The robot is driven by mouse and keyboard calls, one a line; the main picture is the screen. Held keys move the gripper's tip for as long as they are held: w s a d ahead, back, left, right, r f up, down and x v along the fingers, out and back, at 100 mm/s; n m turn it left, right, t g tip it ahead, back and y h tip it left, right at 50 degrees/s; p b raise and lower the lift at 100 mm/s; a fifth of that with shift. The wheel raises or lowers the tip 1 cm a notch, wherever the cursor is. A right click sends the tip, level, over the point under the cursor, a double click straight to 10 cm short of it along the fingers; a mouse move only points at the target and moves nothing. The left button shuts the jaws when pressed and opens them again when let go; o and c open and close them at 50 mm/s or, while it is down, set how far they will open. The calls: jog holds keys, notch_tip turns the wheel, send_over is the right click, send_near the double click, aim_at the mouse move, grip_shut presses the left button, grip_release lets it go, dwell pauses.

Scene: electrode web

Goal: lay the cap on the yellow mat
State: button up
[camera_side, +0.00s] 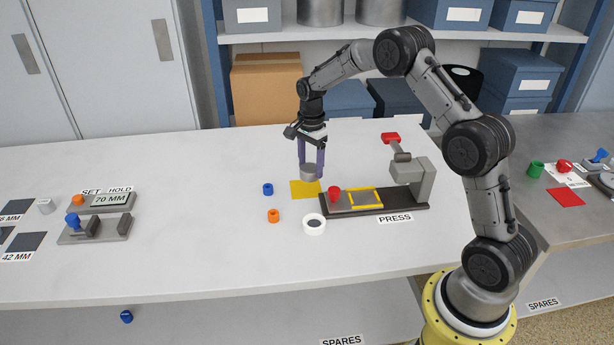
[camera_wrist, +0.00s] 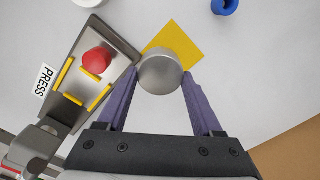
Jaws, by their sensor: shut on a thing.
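The cap (camera_side: 309,172) is a short grey metal cylinder. My gripper (camera_side: 311,168) is shut on it, with a purple finger on each side, and holds it near the yellow mat (camera_side: 300,191). In the wrist view the cap (camera_wrist: 160,73) is between my gripper's fingertips (camera_wrist: 160,78) and covers part of the yellow mat (camera_wrist: 180,35). The mat is a flat yellow square on the white table. In the side view the cap overlaps the mat's far right part; I cannot tell how high above it the cap is.
The press (camera_side: 408,180) stands just right of the mat, with a red knob (camera_side: 334,194) on its base. A blue ring (camera_side: 268,189), an orange ring (camera_side: 273,216) and a white roll (camera_side: 314,224) lie nearby. The table left of these is clear up to the gauge (camera_side: 110,200).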

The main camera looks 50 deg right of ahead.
aim_at(307, 176)
jog(key=shift+w+d+f, duration=0.15)
jog(key=shift+w+f, duration=0.3)
jog(key=shift+f, duration=0.1)
jog(key=shift+w+d+f, duration=0.15)
jog(key=shift+w+f, duration=0.25)
jog(key=shift+f, duration=1.6)
jog(key=shift+f, duration=0.15)
jog(key=o, duration=1.4)
jog(key=shift+o, duration=0.2)
